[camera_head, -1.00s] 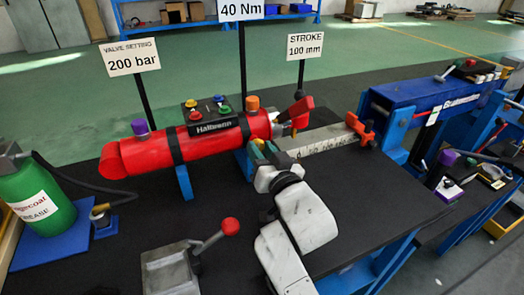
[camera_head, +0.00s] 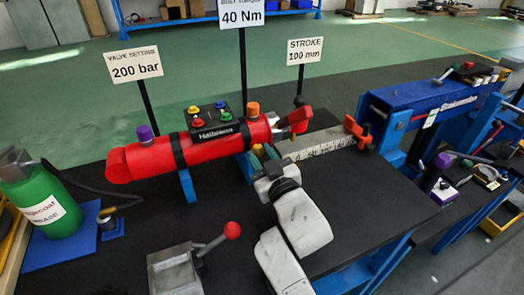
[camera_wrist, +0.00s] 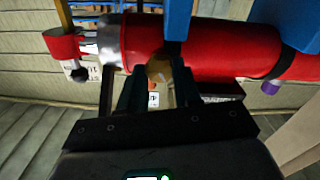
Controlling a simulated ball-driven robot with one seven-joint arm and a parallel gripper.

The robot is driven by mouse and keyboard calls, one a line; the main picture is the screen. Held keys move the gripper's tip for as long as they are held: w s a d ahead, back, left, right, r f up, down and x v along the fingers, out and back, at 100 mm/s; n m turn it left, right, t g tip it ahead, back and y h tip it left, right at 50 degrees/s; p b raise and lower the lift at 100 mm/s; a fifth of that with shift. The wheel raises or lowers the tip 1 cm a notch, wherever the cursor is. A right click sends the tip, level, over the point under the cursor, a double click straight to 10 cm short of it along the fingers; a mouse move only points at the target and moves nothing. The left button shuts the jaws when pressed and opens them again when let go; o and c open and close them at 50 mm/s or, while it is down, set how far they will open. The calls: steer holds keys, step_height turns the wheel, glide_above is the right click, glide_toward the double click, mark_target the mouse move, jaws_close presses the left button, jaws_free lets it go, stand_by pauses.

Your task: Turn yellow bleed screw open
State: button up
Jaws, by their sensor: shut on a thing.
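The red cylinder (camera_head: 220,139) lies across blue supports on the black bench. The yellow bleed screw (camera_head: 257,150) is a small yellow part at its near side, below the orange cap, partly hidden by my gripper (camera_head: 264,156). In the wrist view the screw (camera_wrist: 158,70) is a rounded brass-yellow knob against the red cylinder (camera_wrist: 205,45). My gripper (camera_wrist: 150,88) is shut on the screw, with a dark finger on either side. The exact contact is too dark to make out.
A ruler bar (camera_head: 320,143) extends right. A red-knobbed lever (camera_head: 231,230) stands in front, and a green canister (camera_head: 45,205) stands left.

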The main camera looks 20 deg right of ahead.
steer(key=n+p, duration=0.2)
steer(key=n, duration=0.2)
steer(key=shift+n, duration=0.3)
steer(key=n+p, duration=0.2)
steer(key=n, duration=0.1)
steer(key=shift+n, duration=0.4)
steer(key=n+p, duration=0.2)
steer(key=n, duration=0.1)
steer(key=shift+a+f+n+p, duration=0.15)
steer(key=shift+n+p, duration=0.4)
steer(key=shift+n, duration=1.45)
steer(key=o, duration=1.1)
steer(key=shift+c, duration=0.2)
